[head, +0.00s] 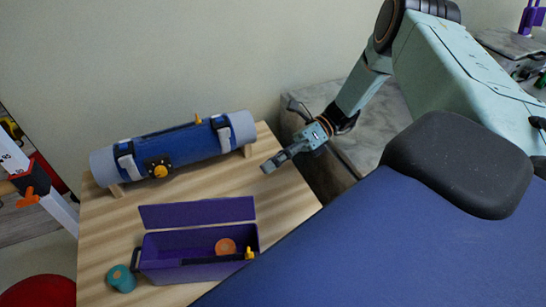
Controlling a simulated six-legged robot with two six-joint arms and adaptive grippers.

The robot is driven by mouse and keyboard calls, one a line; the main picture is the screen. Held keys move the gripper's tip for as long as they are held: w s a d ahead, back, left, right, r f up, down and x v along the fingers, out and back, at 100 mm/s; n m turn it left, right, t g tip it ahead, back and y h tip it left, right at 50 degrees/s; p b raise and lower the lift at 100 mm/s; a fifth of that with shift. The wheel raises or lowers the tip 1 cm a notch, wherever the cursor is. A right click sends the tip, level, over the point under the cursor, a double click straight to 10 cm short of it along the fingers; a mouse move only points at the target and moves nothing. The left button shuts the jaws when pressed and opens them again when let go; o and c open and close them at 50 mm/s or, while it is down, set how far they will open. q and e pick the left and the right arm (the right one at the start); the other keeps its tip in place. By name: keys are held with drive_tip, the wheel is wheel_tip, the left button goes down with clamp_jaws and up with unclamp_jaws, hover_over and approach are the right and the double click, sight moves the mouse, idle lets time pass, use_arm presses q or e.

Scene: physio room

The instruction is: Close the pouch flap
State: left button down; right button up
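A purple box-like pouch (163,274) stands on the wooden table, and its long purple flap (197,213) stands up open along the far edge. An orange roll (226,247) lies inside. A yellow tab (249,254) shows at its right end. My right gripper (272,164) hangs near the table's right edge, behind and to the right of the flap, apart from it. Its fingers are seen edge-on, so I cannot tell whether they are open, and nothing shows in them. My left gripper is not in view.
A blue roll with grey ends and a yellow knob (170,152) lies on the table (110,227) near the wall. A teal roll (121,278) is left of the pouch. A blue padded couch (400,245) fills the lower right. Bare tabletop lies between pouch and blue roll.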

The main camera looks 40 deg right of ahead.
drive_tip(key=v, duration=1.2)
idle(0.3)
